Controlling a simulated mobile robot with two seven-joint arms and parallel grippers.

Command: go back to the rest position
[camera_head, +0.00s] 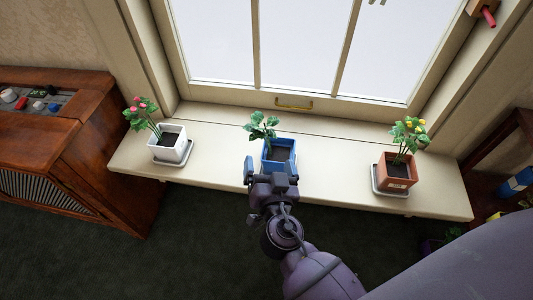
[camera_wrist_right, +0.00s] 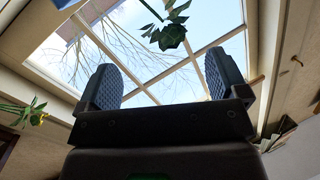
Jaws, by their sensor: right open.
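My right gripper (camera_head: 270,168) is in front of the blue pot (camera_head: 282,150) on the windowsill and overlaps its lower left side in the head view. Whether it touches the pot I cannot tell. Its two fingers stand wide apart in the right wrist view (camera_wrist_right: 163,82), with nothing held between them. The blue pot holds a green leafy plant (camera_head: 261,130); leaves also show above the fingers in the wrist view (camera_wrist_right: 172,35). My left gripper is not in view.
A white pot (camera_head: 170,148) with pink flowers stands left on the sill (camera_head: 225,168), and a terracotta pot (camera_head: 396,172) with yellow flowers stands right. A wooden cabinet (camera_head: 85,150) is at the left. A dark shelf (camera_head: 500,150) is at the right. Dark carpet (camera_head: 200,240) lies open in front.

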